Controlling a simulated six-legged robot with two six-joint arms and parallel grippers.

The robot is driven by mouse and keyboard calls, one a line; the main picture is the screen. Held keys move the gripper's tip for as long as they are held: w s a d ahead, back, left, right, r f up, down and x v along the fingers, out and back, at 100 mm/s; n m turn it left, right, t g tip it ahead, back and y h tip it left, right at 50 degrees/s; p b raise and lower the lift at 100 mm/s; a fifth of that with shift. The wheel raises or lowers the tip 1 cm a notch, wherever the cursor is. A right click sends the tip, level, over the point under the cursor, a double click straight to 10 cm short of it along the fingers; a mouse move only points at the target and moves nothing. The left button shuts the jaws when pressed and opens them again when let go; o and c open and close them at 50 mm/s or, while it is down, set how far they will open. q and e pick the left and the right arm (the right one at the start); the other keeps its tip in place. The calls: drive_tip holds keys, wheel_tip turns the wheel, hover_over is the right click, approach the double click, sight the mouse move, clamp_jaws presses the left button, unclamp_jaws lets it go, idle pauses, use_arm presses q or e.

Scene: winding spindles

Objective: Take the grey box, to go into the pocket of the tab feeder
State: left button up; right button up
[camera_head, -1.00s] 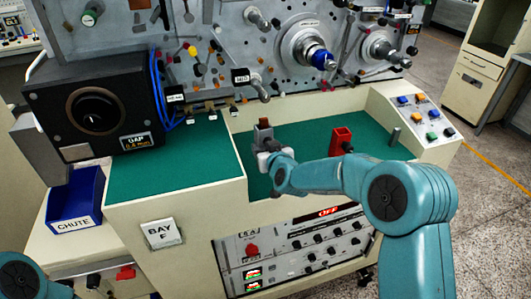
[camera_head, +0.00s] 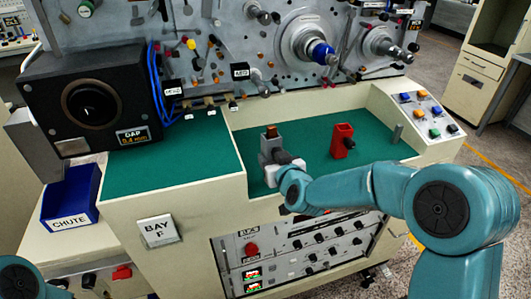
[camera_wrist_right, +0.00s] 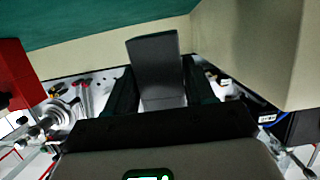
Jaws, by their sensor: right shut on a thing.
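The grey box (camera_wrist_right: 155,60) stands between the two dark fingers of my right gripper (camera_wrist_right: 158,95) in the right wrist view. In the head view my right gripper (camera_head: 276,162) is over the green recessed top, near its left step. It is shut on the grey box, which rises above the fingers with an orange-brown patch at its top. The lower part of the box is hidden by the gripper. I cannot tell which part is the tab feeder or its pocket. Of my left arm, only a teal link shows at the bottom left corner; its gripper is out of view.
A red box (camera_head: 343,141) stands on the green top (camera_head: 310,150), right of my gripper. A black gap unit (camera_head: 92,100) and a blue chute bin (camera_head: 70,197) are at left. A spindle panel rises behind. A button console (camera_head: 420,113) is at right.

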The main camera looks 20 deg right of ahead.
drive_tip(key=shift+s+b, duration=0.35)
drive_tip(key=shift+s, duration=0.8)
drive_tip(key=shift+s+d+b, duration=0.1)
drive_tip(key=shift+s+b, duration=0.25)
drive_tip(key=shift+s, duration=1.1)
